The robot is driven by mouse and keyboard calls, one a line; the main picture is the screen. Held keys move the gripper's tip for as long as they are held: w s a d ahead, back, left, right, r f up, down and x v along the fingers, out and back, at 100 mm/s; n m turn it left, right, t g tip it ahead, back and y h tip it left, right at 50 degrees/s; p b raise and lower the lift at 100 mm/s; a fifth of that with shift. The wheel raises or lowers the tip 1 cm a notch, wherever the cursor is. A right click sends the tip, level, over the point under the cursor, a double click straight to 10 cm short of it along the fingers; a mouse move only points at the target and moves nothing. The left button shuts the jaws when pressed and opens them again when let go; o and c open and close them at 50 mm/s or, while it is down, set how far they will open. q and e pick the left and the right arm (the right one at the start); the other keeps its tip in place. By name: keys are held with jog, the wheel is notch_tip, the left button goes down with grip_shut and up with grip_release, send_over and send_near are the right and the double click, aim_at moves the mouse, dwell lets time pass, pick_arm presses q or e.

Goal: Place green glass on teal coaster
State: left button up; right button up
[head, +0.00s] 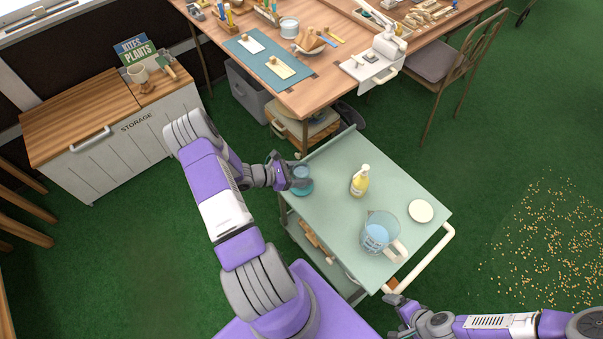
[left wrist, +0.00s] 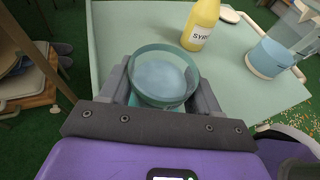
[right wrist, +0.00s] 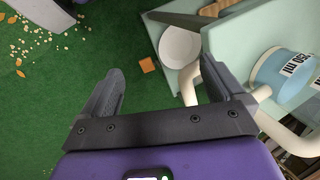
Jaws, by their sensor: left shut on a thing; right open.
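The green glass (head: 301,173), a clear greenish tumbler with bluish contents, is upright in my left gripper (head: 288,175) at the left edge of the pale green cart top. In the left wrist view the glass (left wrist: 163,76) sits between the two fingers, which are shut on it. The teal coaster (head: 303,191) shows directly below the glass, mostly covered by it. I cannot tell whether the glass base touches the coaster. My right gripper (head: 394,302) is open and empty beside the cart's near right corner; the right wrist view shows its fingers apart (right wrist: 163,85).
On the cart top (head: 326,210) stand a yellow syrup bottle (head: 360,182), a measuring jug of blue liquid (head: 376,236) and a round white dish or coaster (head: 420,211). A white rail handle (head: 428,258) edges the cart's right end. A wooden table (head: 312,94) stands behind.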

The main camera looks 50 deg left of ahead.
pick_arm(q)
jog(key=o, duration=1.2)
jog(key=shift+s+r, duration=0.1)
jog(key=shift+r, duration=0.1)
jog(key=p+v, duration=0.3)
jog(key=v, duration=0.8)
jog(key=shift+s+a, duration=0.2)
jog(key=shift+s, duration=0.15)
